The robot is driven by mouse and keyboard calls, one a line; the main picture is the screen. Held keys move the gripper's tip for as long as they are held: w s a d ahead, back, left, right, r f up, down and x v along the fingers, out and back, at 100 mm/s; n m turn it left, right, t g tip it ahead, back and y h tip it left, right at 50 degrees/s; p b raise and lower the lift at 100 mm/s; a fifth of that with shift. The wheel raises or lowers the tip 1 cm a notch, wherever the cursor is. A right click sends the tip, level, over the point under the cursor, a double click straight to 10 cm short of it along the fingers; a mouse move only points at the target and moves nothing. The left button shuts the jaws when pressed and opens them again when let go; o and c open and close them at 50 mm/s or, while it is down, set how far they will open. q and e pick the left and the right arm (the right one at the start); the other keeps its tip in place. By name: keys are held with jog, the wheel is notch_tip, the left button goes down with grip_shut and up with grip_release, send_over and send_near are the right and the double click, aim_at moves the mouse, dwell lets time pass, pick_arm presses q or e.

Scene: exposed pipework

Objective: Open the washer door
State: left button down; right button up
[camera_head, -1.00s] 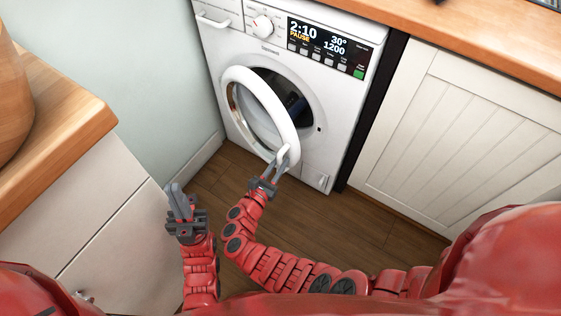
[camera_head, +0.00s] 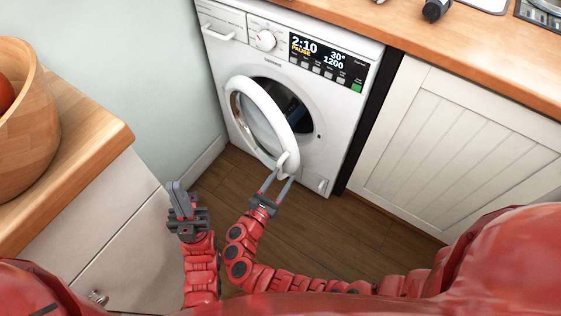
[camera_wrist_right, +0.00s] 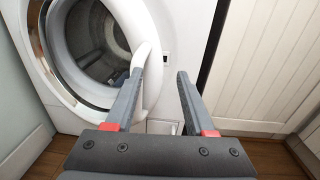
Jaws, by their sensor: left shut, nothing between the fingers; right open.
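The white front-loading washer (camera_head: 331,92) stands against the wall, its display reading 2:10 and PAUSE. Its round door (camera_head: 256,103) is ajar, swung out toward the left, with the dark drum opening showing behind it. The door handle (camera_head: 286,163) is at the door's lower right edge. My right gripper (camera_head: 277,183) is open, its fingertips close to the handle. In the right wrist view the open fingers (camera_wrist_right: 158,85) show the handle (camera_wrist_right: 143,58) by the left finger; I cannot tell whether they touch. My left gripper (camera_head: 179,193) is shut and empty, left of my right gripper, over the floor.
A wooden counter with a wooden bowl (camera_head: 24,120) is at the left, above pale cabinets (camera_head: 112,235). A white panelled cabinet (camera_head: 460,145) stands right of the washer. Brown wooden floor (camera_head: 325,220) lies clear in front of the washer.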

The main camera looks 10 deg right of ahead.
jog(key=s+r+p, duration=0.1)
jog(key=s+p, duration=0.1)
jog(key=s, duration=0.7)
jog(key=shift+s+a, duration=0.35)
jog(key=shift+a, duration=0.1)
jog(key=shift+c, duration=0.2)
